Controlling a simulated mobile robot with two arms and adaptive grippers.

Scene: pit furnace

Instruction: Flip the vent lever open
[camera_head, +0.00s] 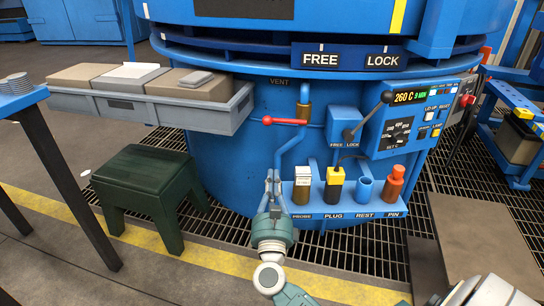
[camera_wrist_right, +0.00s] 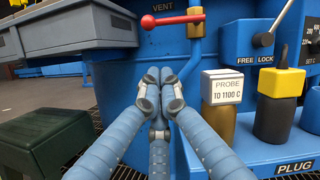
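The vent lever (camera_head: 285,121) is a red handle with a round knob, lying level and pointing left from a brass valve (camera_head: 304,112) under the VENT label on the blue furnace wall. It also shows at the top of the right wrist view (camera_wrist_right: 172,18). My right gripper (camera_head: 272,176) is below the lever, apart from it, with its fingers pointing up toward the furnace. In the right wrist view its blue-grey fingertips (camera_wrist_right: 160,88) are together, with nothing visible between them. The blue vent pipe runs down just behind the fingers. My left gripper is not in view.
A blue shelf (camera_head: 330,212) with the probe (camera_head: 302,184), plug (camera_head: 334,185), rest cup and pin is right of my gripper. The FREE/LOCK lever (camera_head: 371,116) and control panel sit farther right. A grey tray (camera_head: 190,112) juts out at left above a green stool (camera_head: 150,180).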

